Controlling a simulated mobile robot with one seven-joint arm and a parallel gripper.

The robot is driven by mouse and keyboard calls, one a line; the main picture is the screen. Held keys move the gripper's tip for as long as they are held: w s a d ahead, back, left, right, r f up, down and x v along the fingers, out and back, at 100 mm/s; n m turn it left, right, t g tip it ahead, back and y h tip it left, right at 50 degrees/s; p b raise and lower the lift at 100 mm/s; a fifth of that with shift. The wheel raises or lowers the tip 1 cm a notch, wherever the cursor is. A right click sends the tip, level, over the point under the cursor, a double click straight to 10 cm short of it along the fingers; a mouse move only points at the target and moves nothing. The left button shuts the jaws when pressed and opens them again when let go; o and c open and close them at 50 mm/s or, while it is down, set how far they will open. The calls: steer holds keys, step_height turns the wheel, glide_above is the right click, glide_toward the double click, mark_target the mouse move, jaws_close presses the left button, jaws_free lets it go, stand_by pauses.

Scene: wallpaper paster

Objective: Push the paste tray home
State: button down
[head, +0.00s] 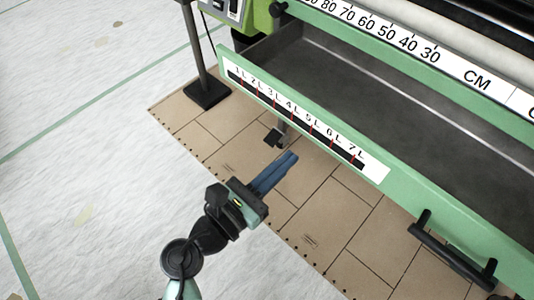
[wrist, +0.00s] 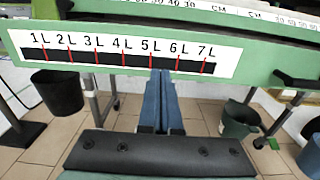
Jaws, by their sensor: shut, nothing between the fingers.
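The paste tray (head: 225,62) is a long green drawer with a grey inside, standing out from the machine with its inside open to view. Its front carries a white scale label from 1L to 7L, also in the wrist view (wrist: 225,50). A black bar handle (head: 452,258) is on the front at right; its end shows in the wrist view (wrist: 297,80). My gripper (head: 292,157) has its blue fingers together and empty, pointing at the front's lower edge. In the wrist view the fingertips (wrist: 161,73) overlap the label below 5L; I cannot tell whether they touch.
The machine's CM ruler (head: 400,40) and a pale roller (head: 440,30) lie behind the tray. A black-footed post (head: 207,93) stands at left. Under the tray are a black bucket (wrist: 57,93) and a dark green bucket (wrist: 238,121). The floor at left is clear.

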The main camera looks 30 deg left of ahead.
mark_target(319, 131)
steer(key=b+x, duration=0.1)
steer(key=x, duration=0.5)
steer(key=shift+f, duration=0.1)
steer(key=shift+w+d, duration=0.15)
steer(key=shift+w, duration=0.45)
